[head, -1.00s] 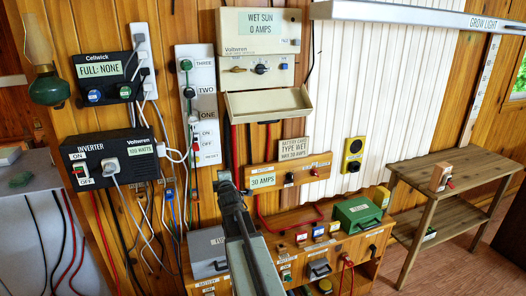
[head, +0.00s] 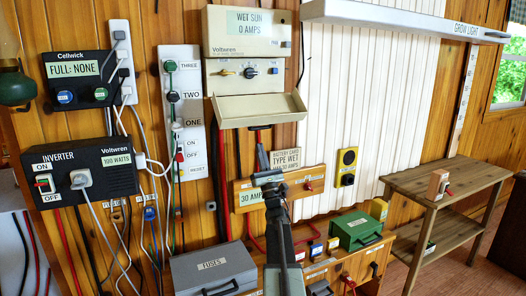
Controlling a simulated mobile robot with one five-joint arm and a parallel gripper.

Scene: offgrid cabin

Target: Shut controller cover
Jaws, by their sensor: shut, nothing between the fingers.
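The controller (head: 250,32) is a cream Voltwren box on the plank wall, reading WET SUN 0 AMPS. Below its display is a panel with a yellow switch, a dark knob and a blue switch. Its cream cover (head: 258,108) hangs open at the bottom, sticking out like a shallow tray and leaving the panel bare. My gripper (head: 263,158) is shut and empty, pointing up below the cover, in front of the 30 AMPS board. It appears apart from the cover, though the depth between them is hard to judge.
A power strip (head: 183,120) and the inverter (head: 118,158) are on the wall to the left. A grow light (head: 400,15) juts out at upper right. Below stand a grey fuses box (head: 214,272) and a green box (head: 357,229). Cables hang beneath the controller.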

